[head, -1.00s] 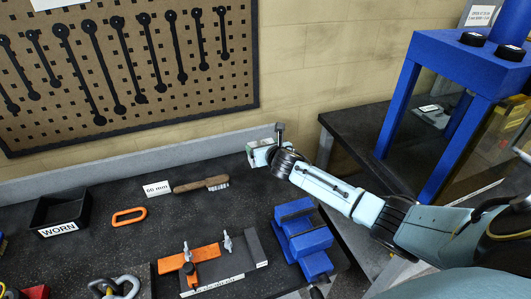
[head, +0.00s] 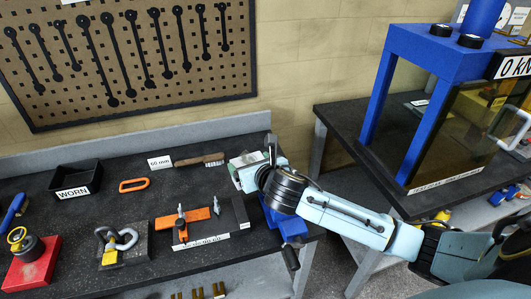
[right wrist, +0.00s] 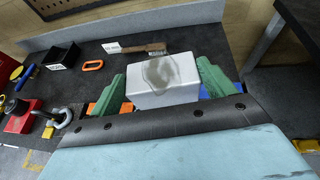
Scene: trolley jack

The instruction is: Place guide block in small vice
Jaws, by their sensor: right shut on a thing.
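In the right wrist view the block sits between the green fingers of the gripper (right wrist: 162,84). In the head view only a pale bit of the block shows beside the gripper. The small blue vice (head: 292,229) stands at the right end of the bench. My right forearm passes above it and hides most of it, including its jaws. The gripper is behind and left of the vice's visible part. My left gripper is in neither view.
An orange clamp fixture (head: 188,226) and a dark block (head: 241,212) lie left of the vice. A wire brush (head: 199,160), an orange link (head: 134,185) and a black WORN bin (head: 77,181) are farther left. A blue press (head: 378,110) stands on the right-hand table.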

